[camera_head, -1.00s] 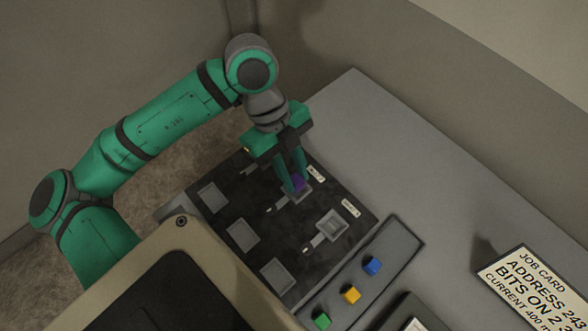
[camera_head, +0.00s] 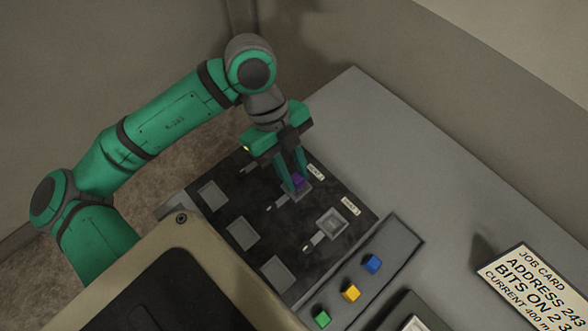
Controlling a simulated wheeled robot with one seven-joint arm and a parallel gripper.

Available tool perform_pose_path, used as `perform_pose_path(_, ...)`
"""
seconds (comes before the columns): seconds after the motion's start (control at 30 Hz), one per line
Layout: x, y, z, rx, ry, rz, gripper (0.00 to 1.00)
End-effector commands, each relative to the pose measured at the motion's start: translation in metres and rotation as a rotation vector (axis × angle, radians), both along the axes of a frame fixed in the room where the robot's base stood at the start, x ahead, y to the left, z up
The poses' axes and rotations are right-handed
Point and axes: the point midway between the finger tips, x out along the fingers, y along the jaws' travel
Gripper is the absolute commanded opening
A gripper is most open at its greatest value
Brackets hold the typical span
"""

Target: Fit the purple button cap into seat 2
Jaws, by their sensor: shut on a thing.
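The purple button cap (camera_head: 298,181) is between the fingers of my gripper (camera_head: 293,181), which is shut on it and points down. The cap is at a grey square seat (camera_head: 298,195) in the upper right part of the black console panel (camera_head: 222,225). The fingers hide part of the cap and the seat, so I cannot tell how deep the cap sits. A second raised seat (camera_head: 332,223) lies below and to the right, empty. The seat numbers are not readable.
A grey tray (camera_head: 400,243) to the right holds a green cap (camera_head: 322,319), a yellow cap (camera_head: 350,292) and a blue cap (camera_head: 372,264). A job card (camera_head: 535,290) lies at the right. The grey table (camera_head: 370,130) behind is clear.

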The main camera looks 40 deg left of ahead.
Motion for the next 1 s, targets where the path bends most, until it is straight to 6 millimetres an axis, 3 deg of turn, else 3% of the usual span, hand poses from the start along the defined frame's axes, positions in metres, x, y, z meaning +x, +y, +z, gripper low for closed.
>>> perform_pose_path(1.0, 0.0, 0.0, -0.011, 0.0, 0.0, 0.0, 0.01)
